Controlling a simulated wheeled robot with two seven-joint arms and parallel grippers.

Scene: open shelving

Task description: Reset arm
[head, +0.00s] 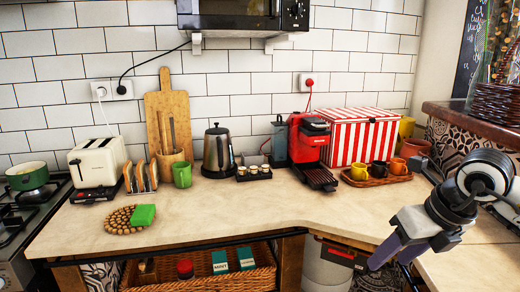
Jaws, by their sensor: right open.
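My right gripper (391,258) is in the lower right of the head view, on my arm that comes in from the right edge. Its two fingers point down and to the left, spread apart, with nothing seen between them. It appears in front of the front edge of the pale counter (230,214). My left arm and left gripper are not in view.
The closest counter items are a wooden tray (362,182) with several cups and a red coffee machine (308,140). A red-and-white striped box (362,138) stands behind. A wicker basket (208,281) sits below the counter. The counter's front middle is bare.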

